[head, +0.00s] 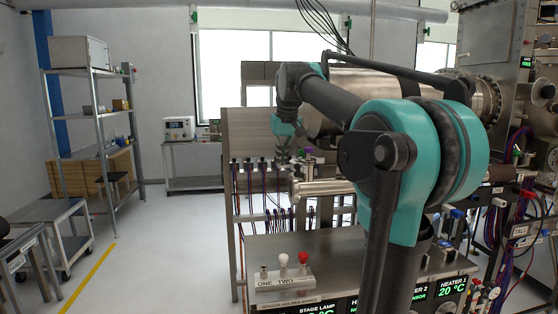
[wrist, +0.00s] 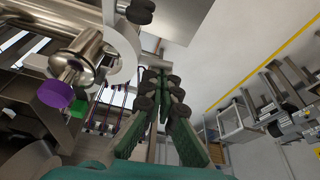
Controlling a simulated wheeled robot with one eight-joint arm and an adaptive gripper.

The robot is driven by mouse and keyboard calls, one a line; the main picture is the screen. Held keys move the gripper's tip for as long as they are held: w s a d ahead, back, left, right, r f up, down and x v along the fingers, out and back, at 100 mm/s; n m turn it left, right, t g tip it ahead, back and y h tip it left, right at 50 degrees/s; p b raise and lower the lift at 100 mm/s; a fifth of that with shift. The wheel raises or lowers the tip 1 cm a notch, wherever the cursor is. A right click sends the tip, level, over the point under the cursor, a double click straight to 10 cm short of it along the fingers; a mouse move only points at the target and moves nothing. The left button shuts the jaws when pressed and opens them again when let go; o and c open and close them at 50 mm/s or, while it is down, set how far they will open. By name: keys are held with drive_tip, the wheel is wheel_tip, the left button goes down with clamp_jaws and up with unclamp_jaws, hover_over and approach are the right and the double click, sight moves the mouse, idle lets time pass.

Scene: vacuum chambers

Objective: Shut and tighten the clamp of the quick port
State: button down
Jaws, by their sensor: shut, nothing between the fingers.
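My gripper (wrist: 160,78) is shut and empty; its dark green fingers lie close together in the wrist view. In the head view my gripper (head: 284,155) points down near the front of the steel chamber, to the left of a small purple knob (head: 308,151). In the wrist view a steel port with a round flange (wrist: 76,72) stands to the left of the fingers and apart from them. The purple knob (wrist: 54,94) sits below it, with a green part (wrist: 57,132) nearby. I cannot tell whether the clamp is open or shut.
A steel tube (head: 325,187) sticks out below my gripper. A bench top (head: 330,247) with a small holder (head: 284,280) and display panels is in front. Cables hang behind. Free floor (head: 160,240) lies left, with shelving (head: 88,110) beyond.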

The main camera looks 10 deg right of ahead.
sight(296, 161)
drive_tip(key=s+d+n, duration=0.1)
drive_tip(key=n, duration=0.1)
drive_tip(key=s+d+n+y, duration=0.1)
drive_tip(key=n, duration=0.2)
drive_tip(key=s+d+n+g+y, duration=0.1)
drive_tip(key=d+n, duration=0.1)
drive_tip(key=n, duration=0.1)
drive_tip(key=shift+d, duration=0.1)
drive_tip(key=d+n, duration=0.1)
drive_tip(key=n, duration=0.1)
drive_tip(key=d+n+g, duration=0.1)
drive_tip(key=n, duration=0.1)
drive_tip(key=shift+s+d+y, duration=0.1)
drive_tip(key=shift+y, duration=0.3)
drive_tip(key=d+n+g, duration=0.1)
drive_tip(key=n, duration=0.1)
drive_tip(key=shift+d+n, duration=0.35)
drive_tip(key=shift+n, duration=0.05)
drive_tip(key=shift+w+d, duration=0.25)
drive_tip(key=shift+d, duration=0.3)
